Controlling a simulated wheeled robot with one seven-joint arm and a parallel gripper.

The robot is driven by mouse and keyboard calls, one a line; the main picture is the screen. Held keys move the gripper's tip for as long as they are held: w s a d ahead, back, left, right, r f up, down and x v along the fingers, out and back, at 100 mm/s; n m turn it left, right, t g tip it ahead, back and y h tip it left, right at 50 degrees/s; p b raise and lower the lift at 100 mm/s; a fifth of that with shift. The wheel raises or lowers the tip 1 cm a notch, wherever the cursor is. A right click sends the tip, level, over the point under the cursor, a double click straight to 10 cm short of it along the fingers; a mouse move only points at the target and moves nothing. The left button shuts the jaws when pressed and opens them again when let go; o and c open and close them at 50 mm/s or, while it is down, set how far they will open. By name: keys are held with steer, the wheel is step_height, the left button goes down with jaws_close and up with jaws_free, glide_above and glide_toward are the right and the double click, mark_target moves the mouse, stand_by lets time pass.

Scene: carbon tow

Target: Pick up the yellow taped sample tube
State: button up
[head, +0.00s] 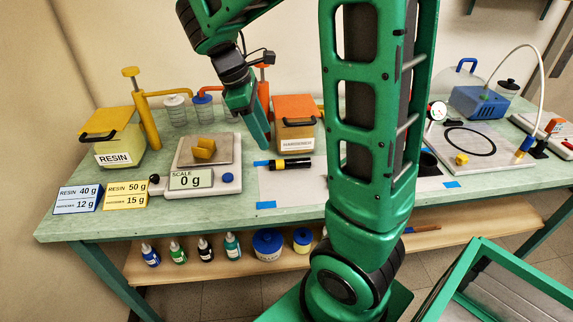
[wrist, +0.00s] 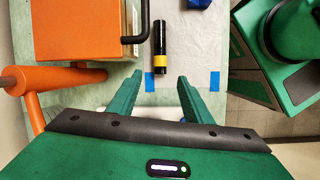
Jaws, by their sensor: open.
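The sample tube (head: 290,164) is a black cylinder with a yellow tape band. It lies on its side on the white sheet, just in front of the hardener box. It also shows in the wrist view (wrist: 160,42), with its yellow band at the end nearer my gripper. My gripper (wrist: 158,80) is open, with nothing between its green fingers. In the wrist view the tube lies beyond the fingertips, roughly in line with the gap. In the head view my gripper (head: 257,146) hangs left of the hardener box, to the left of the tube.
The orange-lidded hardener box (head: 295,120) stands close behind the tube. The scale (head: 205,165) with yellow pieces is to the left. Blue tape (head: 266,205) marks the white sheet (head: 305,190), which has bare room in front of the tube. An orange pump (wrist: 40,90) stands near my gripper.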

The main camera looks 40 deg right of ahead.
mark_target(274, 161)
steer(key=d+f, duration=0.1)
steer(key=f, duration=0.2)
steer(key=f+n, duration=0.1)
steer(key=f, duration=0.3)
steer(key=s+d+f+n+g, duration=0.1)
steer(key=f, duration=0.2)
steer(key=shift+d+f, duration=0.2)
steer(key=shift+d, duration=0.15)
steer(key=shift+w, duration=0.1)
steer(key=c, duration=1.1)
